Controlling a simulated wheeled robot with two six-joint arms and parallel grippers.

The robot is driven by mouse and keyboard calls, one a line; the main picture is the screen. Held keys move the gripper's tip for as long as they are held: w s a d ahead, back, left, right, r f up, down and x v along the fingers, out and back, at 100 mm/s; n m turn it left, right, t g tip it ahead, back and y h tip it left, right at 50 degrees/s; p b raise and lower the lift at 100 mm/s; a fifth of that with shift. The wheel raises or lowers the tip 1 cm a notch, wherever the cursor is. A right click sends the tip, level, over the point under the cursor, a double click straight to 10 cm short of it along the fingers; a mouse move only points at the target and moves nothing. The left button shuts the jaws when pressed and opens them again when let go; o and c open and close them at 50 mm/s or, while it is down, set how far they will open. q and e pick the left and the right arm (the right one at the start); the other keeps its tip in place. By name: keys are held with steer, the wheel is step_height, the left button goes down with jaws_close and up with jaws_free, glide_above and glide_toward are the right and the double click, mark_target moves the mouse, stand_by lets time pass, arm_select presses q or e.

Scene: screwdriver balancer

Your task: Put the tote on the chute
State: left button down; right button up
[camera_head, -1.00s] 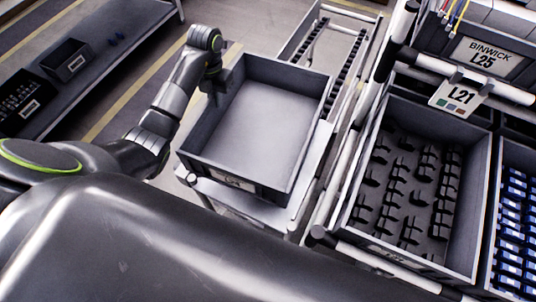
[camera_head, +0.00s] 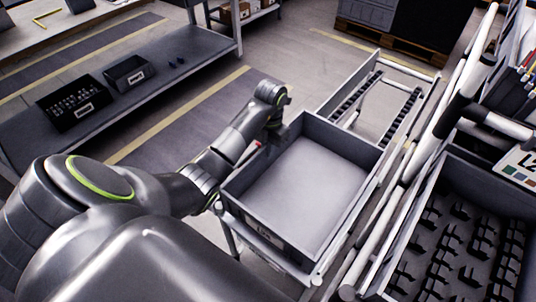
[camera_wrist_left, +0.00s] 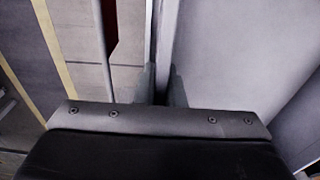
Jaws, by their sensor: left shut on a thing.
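The tote (camera_head: 305,190) is a grey, empty, open box in the middle of the head view, upright, with a label on its near wall. The chute (camera_head: 402,118) is a metal frame with dark roller rails; its far part shows bare behind the tote. The tote sits over the frame's near part; I cannot tell whether it touches it. My left gripper (camera_head: 281,131) is at the tote's left wall, near the far corner. In the left wrist view, its fingers (camera_wrist_left: 160,86) are shut on that wall, one on each side. My right gripper is not in view.
White rack posts (camera_head: 437,130) stand close to the right of the tote. Beyond them is a bin of black parts (camera_head: 450,245). A low grey shelf (camera_head: 180,75) with two small bins is at the left. Open floor (camera_head: 190,120) lies between.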

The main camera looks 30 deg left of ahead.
arm_select(q)
step_height(320, 180, down, 2)
steer(key=shift+d+f, duration=0.1)
steer(key=shift+f, duration=0.2)
steer(key=c, duration=1.5)
jaws_free()
